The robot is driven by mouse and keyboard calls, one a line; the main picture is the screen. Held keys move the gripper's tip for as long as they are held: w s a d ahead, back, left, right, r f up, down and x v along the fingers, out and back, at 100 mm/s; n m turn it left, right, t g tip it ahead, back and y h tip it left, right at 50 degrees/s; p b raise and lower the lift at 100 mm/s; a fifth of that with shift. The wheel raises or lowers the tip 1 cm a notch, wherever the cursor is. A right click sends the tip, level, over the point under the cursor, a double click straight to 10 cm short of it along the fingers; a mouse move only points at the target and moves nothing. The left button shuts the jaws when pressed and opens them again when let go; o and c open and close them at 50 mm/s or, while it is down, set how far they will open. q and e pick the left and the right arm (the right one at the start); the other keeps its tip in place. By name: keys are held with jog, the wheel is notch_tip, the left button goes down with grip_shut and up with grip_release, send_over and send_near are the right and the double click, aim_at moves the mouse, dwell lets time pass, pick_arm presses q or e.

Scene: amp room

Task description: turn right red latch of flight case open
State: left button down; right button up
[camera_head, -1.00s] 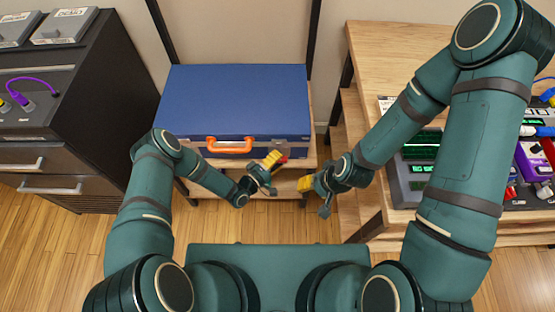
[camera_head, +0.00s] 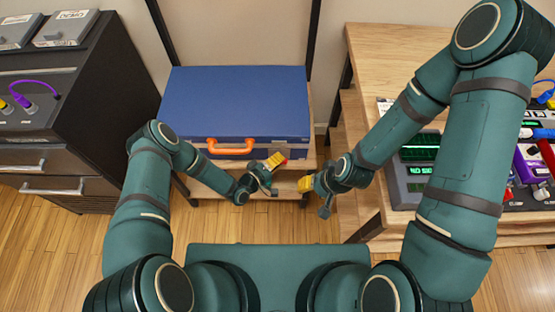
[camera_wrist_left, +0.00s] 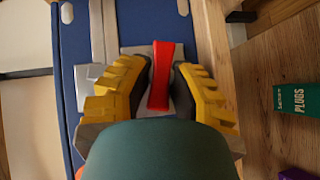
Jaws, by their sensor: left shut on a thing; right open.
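The blue flight case (camera_head: 240,100) lies closed on a wooden stand, with its orange handle (camera_head: 230,147) on the front. The right red latch (camera_wrist_left: 160,75) sits on a metal plate on the case front in the left wrist view. A small bit of its red shows at the yellow fingertips in the head view (camera_head: 284,161). My left gripper (camera_wrist_left: 160,85) has its two yellow fingers on either side of the latch and is shut on it. My right gripper (camera_head: 306,184) is open and empty, to the right of the left one and apart from the case.
A wooden desk (camera_head: 400,40) with amps and pedals stands on the right, close to my right arm. A dark drawer cabinet (camera_head: 95,95) stands on the left. A green box marked "PLUGS" (camera_wrist_left: 296,112) shows at the right in the left wrist view.

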pick_arm(q)
jog(key=shift+d+r+m+g+y+p, duration=0.1)
jog(key=shift+r+m+g+y+p, duration=0.15)
jog(key=shift+m+y+p, duration=0.3)
jog(key=shift+r+m+g+y+p, duration=0.1)
jog(key=shift+m+g+y+p, duration=0.3)
jog(key=shift+y+p, duration=0.2)
jog(key=m+y+p, duration=0.2)
jog(key=y+p, duration=0.1)
jog(key=shift+d+g+y, duration=0.15)
jog(key=shift+g+y, duration=0.1)
jog(key=shift+g, duration=0.1)
jog(key=shift+m+y+p, duration=0.7)
jog(key=shift+m+y, duration=0.05)
jog(key=shift+y, duration=0.15)
jog(key=shift+d+m+g+y, duration=0.1)
jog(key=shift+m+g+y, duration=0.3)
jog(key=shift+y, duration=0.5)
jog(key=shift+f+m+y, duration=0.1)
jog(key=shift+m+y, duration=0.4)
jog(key=shift+y, duration=0.4)
jog(key=c, duration=0.8)
grip_release()
